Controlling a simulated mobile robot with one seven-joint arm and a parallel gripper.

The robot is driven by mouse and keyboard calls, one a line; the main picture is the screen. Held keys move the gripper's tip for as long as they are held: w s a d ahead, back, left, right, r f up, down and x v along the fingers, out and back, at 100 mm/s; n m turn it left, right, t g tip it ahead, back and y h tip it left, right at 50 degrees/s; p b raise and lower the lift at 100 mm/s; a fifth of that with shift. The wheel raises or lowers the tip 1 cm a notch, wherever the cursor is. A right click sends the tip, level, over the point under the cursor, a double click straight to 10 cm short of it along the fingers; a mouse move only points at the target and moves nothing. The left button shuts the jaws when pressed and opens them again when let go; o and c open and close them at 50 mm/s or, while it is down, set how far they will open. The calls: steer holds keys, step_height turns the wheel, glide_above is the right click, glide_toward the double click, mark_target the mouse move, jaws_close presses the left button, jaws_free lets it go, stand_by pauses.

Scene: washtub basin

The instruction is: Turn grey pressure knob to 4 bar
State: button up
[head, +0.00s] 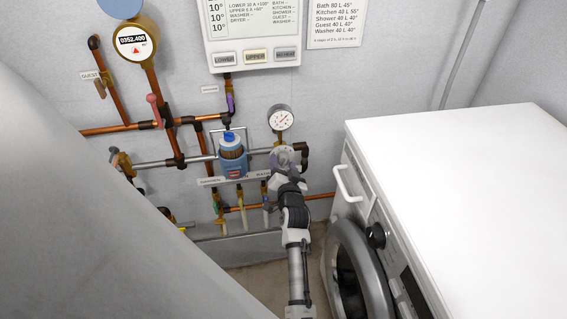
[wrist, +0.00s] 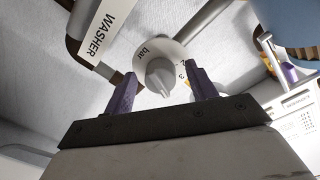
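The grey pressure knob (wrist: 158,76) sits in front of a pale round dial plate (wrist: 150,56) in the wrist view. The plate bears the word "bar" and a number that looks like 3. My gripper (wrist: 163,84) is open, with one purple finger on each side of the knob and visible gaps between. Whether the fingers reach around the knob in depth I cannot tell. In the head view the knob area (head: 282,158) is at the wall pipes, partly hidden by my gripper (head: 284,177). A round pressure gauge (head: 280,118) is just above; its reading is too small.
A blue-capped filter (head: 232,155) stands left of the knob. Copper pipes with valves run along the wall. A "WASHER" label (wrist: 100,32) is near the left finger.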

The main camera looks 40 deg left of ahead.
steer(key=b+v, duration=0.2)
steer(key=v, duration=1.2)
steer(key=shift+w, duration=0.1)
